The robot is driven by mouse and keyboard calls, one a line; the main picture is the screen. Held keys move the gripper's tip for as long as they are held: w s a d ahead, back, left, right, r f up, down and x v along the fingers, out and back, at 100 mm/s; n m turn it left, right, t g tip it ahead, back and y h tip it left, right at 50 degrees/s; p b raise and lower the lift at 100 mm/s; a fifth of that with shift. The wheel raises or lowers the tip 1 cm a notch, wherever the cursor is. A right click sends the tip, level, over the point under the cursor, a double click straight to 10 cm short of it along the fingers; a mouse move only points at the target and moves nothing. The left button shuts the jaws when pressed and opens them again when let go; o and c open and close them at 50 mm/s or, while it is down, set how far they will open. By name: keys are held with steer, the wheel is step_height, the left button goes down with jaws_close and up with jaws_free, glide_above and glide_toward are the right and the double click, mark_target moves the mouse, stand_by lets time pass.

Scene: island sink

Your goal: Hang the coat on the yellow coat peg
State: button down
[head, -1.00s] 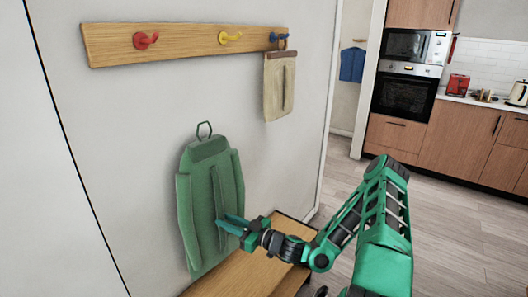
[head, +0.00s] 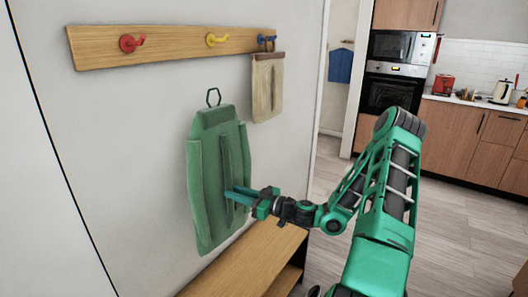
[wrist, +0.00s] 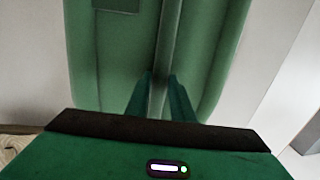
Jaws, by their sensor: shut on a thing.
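The green coat (head: 212,165) is held upright in front of the wall, with a loop (head: 213,96) at its top. My gripper (head: 236,195) is shut on the raised strip down the coat's front. In the wrist view the coat (wrist: 200,50) fills the middle, with the fingertips (wrist: 158,95) on either side of the strip. The yellow peg (head: 217,40) is bare, in the middle of the wooden rail. The coat's loop is below the yellow peg, apart from it. The distance from coat to wall is hard to tell.
The rail (head: 180,43) also has a bare red peg (head: 131,43) at left and a blue peg (head: 266,39) at right, holding a beige item (head: 268,88). A wooden bench (head: 255,262) stands below the coat. Kitchen units are at the far right.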

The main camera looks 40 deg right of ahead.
steer(key=s+d+r, duration=0.3)
steer(key=d+r, duration=0.3)
steer(key=r, duration=0.4)
glide_toward(236, 146)
steer(key=s+r, duration=0.2)
steer(key=shift+n+y, duration=0.3)
steer(key=shift+y, duration=0.1)
steer(key=shift+w+d+f+x, duration=0.1)
steer(key=shift+d+f+x, duration=0.1)
steer(key=shift+x, duration=1.15)
steer(key=shift+w+d+f+x, duration=0.1)
steer(key=shift+f+x, duration=0.05)
steer(key=shift+x, duration=1.25)
steer(key=shift+w+d+f+x, duration=0.1)
steer(key=shift+d+f+x, duration=0.1)
steer(key=shift+x, duration=1.15)
steer(key=shift+w+a+f, duration=0.25)
steer(key=shift+w+f, duration=0.2)
steer(key=shift+w, duration=0.05)
